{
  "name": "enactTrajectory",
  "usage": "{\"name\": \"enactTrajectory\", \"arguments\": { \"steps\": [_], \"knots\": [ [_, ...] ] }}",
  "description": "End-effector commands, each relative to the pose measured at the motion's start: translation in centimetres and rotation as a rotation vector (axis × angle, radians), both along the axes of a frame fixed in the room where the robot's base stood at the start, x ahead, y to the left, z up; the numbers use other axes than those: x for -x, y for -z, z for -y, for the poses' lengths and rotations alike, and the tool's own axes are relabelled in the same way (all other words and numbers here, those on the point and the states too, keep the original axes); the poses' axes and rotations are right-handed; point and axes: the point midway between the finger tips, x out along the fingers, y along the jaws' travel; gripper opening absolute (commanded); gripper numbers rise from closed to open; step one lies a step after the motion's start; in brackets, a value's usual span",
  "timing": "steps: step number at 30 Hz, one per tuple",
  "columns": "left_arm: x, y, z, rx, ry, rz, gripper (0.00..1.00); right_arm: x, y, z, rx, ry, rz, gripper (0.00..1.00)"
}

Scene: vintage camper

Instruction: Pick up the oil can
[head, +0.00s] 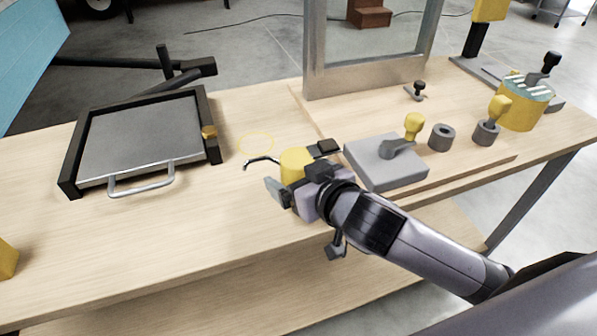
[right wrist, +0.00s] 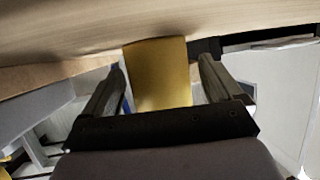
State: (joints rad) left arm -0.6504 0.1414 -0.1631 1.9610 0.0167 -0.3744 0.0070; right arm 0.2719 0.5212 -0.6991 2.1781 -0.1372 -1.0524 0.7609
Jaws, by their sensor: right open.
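The oil can, a yellow can (head: 295,162) with a thin dark curved spout pointing left, stands on the wooden workbench (head: 240,215) near its middle. My right gripper (head: 301,170) is open, with one finger on either side of the can. In the right wrist view the yellow can (right wrist: 160,70) is between the two spread fingers of the gripper (right wrist: 163,80), with a gap beside each. The can's lower front is hidden by the gripper in the head view. My left gripper is not in view.
A framed grey screen with a handle (head: 140,140) lies on the left. A yellow ring marking (head: 257,142) is just behind the spout. A grey block with a yellow-knobbed lever (head: 385,165), grey cylinders and a yellow striped drum (head: 525,105) stand right. A metal frame rises behind.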

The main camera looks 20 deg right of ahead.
Motion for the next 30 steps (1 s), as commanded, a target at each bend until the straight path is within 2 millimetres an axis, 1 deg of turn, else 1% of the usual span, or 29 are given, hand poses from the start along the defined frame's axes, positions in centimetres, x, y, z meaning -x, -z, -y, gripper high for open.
{"name": "enactTrajectory", "arguments": {
  "steps": [7, 8, 9, 11, 12, 13, 23, 26, 29, 30],
  "knots": [
    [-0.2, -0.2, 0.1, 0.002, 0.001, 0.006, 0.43, -0.2, 0.1, -0.1, 0.0, 0.0, -0.001, 0.92],
    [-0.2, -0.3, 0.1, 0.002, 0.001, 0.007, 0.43, -0.1, 0.1, -0.1, 0.0, 0.0, -0.001, 0.89],
    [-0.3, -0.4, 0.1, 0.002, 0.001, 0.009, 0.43, -0.1, 0.1, -0.1, 0.0, 0.0, -0.001, 0.76],
    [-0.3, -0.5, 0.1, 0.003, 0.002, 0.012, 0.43, -0.1, 0.1, -0.1, 0.0, 0.0, -0.001, 0.57],
    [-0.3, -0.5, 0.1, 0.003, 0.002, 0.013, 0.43, -0.1, 0.1, -0.1, 0.0, 0.0, -0.001, 0.43],
    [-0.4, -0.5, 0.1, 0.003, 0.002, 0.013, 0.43, -0.1, 0.1, 0.0, 0.0, 0.0, -0.001, 0.34],
    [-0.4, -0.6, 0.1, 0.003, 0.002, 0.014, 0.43, -0.2, -0.2, 0.0, 0.0, 0.0, 0.002, 0.33],
    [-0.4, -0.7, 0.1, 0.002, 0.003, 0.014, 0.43, -0.2, -0.8, -0.1, -0.001, 0.0, 0.004, 0.33],
    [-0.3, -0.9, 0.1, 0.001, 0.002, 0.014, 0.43, -0.2, -2.0, -0.1, -0.002, -0.001, 0.005, 0.33],
    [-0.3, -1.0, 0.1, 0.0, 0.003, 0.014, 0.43, -0.2, -2.7, -0.1, -0.002, -0.001, 0.005, 0.33]
  ]
}}
